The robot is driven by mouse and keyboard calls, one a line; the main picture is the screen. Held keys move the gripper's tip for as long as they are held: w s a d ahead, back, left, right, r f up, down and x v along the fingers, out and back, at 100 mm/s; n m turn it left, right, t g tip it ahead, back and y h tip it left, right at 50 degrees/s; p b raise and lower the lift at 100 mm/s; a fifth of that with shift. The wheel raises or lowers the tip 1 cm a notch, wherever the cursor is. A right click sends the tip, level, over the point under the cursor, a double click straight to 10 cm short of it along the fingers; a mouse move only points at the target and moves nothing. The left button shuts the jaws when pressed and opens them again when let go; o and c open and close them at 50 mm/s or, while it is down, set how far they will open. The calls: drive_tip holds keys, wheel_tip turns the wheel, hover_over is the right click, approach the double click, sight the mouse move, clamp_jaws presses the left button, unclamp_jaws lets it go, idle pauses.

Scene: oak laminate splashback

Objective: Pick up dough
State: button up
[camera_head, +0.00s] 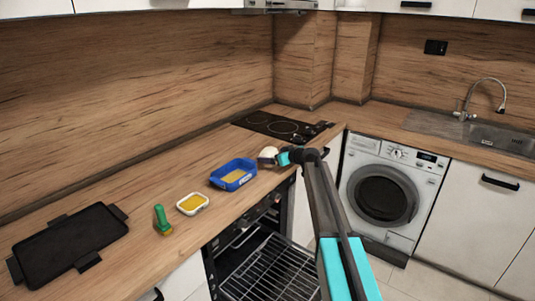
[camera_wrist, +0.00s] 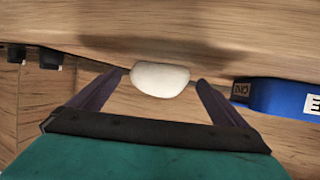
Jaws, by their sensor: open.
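The dough (camera_wrist: 160,79) is a pale, rounded lump on the wooden counter. In the wrist view it lies just ahead of and between the fingertips of my gripper (camera_wrist: 164,80), apart from both fingers. My gripper is open and empty. In the head view the dough (camera_head: 269,152) shows at the end of my arm near the counter's front edge, partly hidden by my gripper (camera_head: 269,160).
A blue tray (camera_head: 222,182) stands left of the dough; it shows at right in the wrist view (camera_wrist: 275,97). A small white container (camera_head: 181,208), a green-handled item (camera_head: 160,219) and a black tray (camera_head: 62,246) lie farther left. The oven (camera_head: 214,262) is open below.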

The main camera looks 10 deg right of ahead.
drive_tip(key=shift+w+a+f, duration=0.2)
drive_tip(key=shift+w+a, duration=0.1)
drive_tip(key=shift+w, duration=0.15)
drive_tip(key=c, duration=1.3)
drive_tip(key=shift+o, duration=0.2)
drive_tip(key=shift+r, duration=0.15)
drive_tip(key=shift+r+b, duration=0.5)
drive_tip(key=shift+r, duration=0.65)
drive_tip(key=s+r+b, duration=0.2)
drive_tip(key=s+b, duration=0.1)
drive_tip(key=s, duration=1.3)
drive_tip(key=shift+r+b, duration=0.2)
drive_tip(key=shift+b, duration=0.2)
